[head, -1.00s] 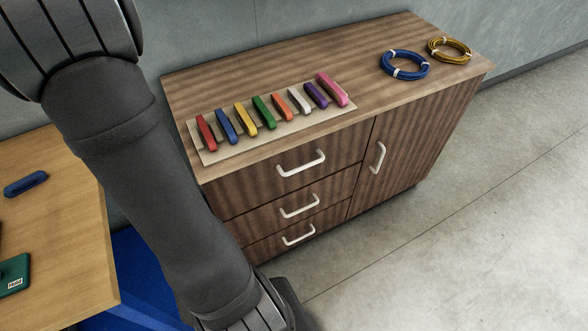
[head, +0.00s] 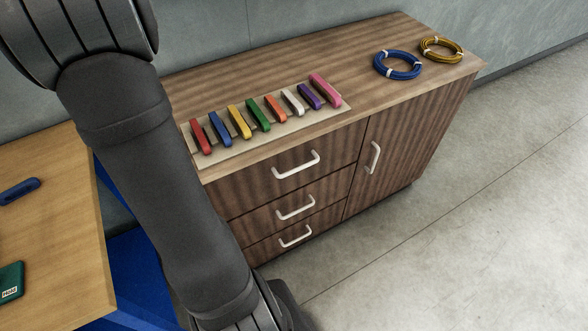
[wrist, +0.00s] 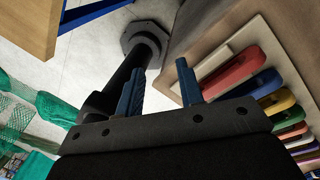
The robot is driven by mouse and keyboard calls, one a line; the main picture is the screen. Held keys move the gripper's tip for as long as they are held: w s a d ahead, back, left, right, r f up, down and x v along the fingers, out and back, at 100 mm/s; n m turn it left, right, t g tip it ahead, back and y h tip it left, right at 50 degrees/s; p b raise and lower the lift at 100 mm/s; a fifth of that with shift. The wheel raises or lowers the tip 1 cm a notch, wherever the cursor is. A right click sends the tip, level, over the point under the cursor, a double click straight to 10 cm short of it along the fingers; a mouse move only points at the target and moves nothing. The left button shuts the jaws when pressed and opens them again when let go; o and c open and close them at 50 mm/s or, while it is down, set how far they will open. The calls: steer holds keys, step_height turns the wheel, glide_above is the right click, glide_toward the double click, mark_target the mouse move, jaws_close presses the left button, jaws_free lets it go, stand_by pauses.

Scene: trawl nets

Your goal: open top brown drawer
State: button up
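The brown wood-grain cabinet (head: 425,135) has several fronts. Its top drawer (head: 335,152) is shut, with a pale bar handle (head: 297,166) across its face. The middle drawer (head: 262,218) and bottom drawer (head: 262,249) below it are also shut. My gripper is outside the head view, where my dark arm hides the cabinet's left edge. In the wrist view my gripper (wrist: 159,83) has its two blue fingers apart, with nothing between them. It is beside the cabinet top's coloured strips, and no drawer handle shows in that view.
Several coloured bars on a beige mat (head: 216,153) lie on the cabinet top. A blue coil (head: 397,65) and a yellow coil (head: 442,49) lie farther right. A wooden table (head: 60,240) stands at left. The floor (head: 480,220) in front is clear.

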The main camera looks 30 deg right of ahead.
steer(key=s+d+m+y, duration=0.2)
steer(key=d+m, duration=0.1)
steer(key=d, duration=0.3)
steer(key=s+d+f+m+t+y, duration=0.1)
steer(key=s+d+m+y, duration=0.2)
steer(key=d, duration=0.4)
steer(key=s+d+m+y, duration=0.2)
steer(key=d+m, duration=0.2)
steer(key=d, duration=0.3)
steer(key=shift+s+d+f+t+y, duration=0.1)
steer(key=shift+s+f+t+y, duration=0.05)
steer(key=shift+s+t+y, duration=0.15)
steer(key=s+d+f+m+t+y, duration=0.25)
steer(key=s+d+f+t, duration=0.2)
steer(key=d, duration=0.55)
steer(key=s+d+f+m+t+y, duration=0.2)
steer(key=s+d+f+m+t, duration=0.3)
steer(key=d, duration=0.5)
steer(key=t, duration=0.4)
glide_toward(298, 168)
steer(key=shift+m+y, duration=0.25)
steer(key=x, duration=0.6)
steer(key=f+x, duration=0.1)
steer(key=x, duration=0.3)
steer(key=shift+w, duration=0.15)
steer(key=shift+c, duration=0.4)
jaws_close()
